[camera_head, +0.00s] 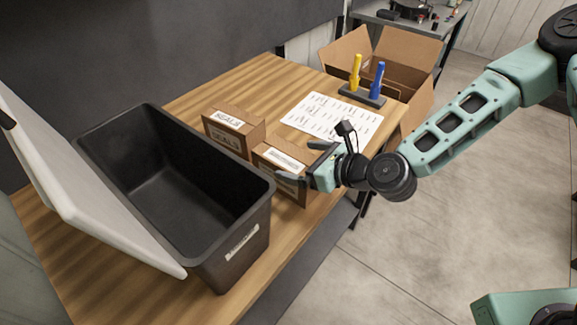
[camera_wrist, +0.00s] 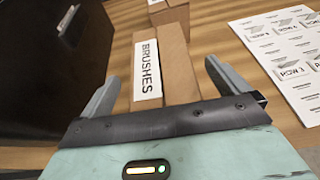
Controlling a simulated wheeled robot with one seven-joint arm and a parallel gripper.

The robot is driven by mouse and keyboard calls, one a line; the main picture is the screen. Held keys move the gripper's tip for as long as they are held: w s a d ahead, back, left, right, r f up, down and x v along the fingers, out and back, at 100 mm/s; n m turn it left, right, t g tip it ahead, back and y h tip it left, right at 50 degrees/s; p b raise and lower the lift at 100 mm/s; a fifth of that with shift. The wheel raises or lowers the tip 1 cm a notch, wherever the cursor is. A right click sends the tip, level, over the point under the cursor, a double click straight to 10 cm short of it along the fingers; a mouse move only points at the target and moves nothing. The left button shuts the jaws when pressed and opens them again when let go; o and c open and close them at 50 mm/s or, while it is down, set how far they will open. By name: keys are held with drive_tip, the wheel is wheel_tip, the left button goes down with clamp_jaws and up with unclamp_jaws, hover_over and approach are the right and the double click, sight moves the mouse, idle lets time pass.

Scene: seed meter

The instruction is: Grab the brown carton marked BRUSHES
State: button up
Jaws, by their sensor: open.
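The brown carton marked BRUSHES (camera_head: 274,158) stands on the wooden table, between the black bin and the printed sheet. Its white label reads BRUSHES in the wrist view (camera_wrist: 148,68). My gripper (camera_head: 306,163) is at the carton's right side in the head view and hides part of it. In the wrist view my gripper (camera_wrist: 165,90) is open, with one finger on each side of the carton. The gripper's body hides the carton's near end. I cannot tell whether either finger touches it.
A carton marked SEALS (camera_head: 225,138) stands just behind to the left. A black bin (camera_head: 268,205) with a raised pale lid (camera_head: 70,190) is at the left. A printed sheet (camera_head: 345,113), a holder with yellow and blue tools (camera_head: 362,95) and an open cardboard box (camera_head: 415,85) lie beyond.

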drive_tip(key=shift+x, duration=1)
drive_tip(key=c, duration=1.9)
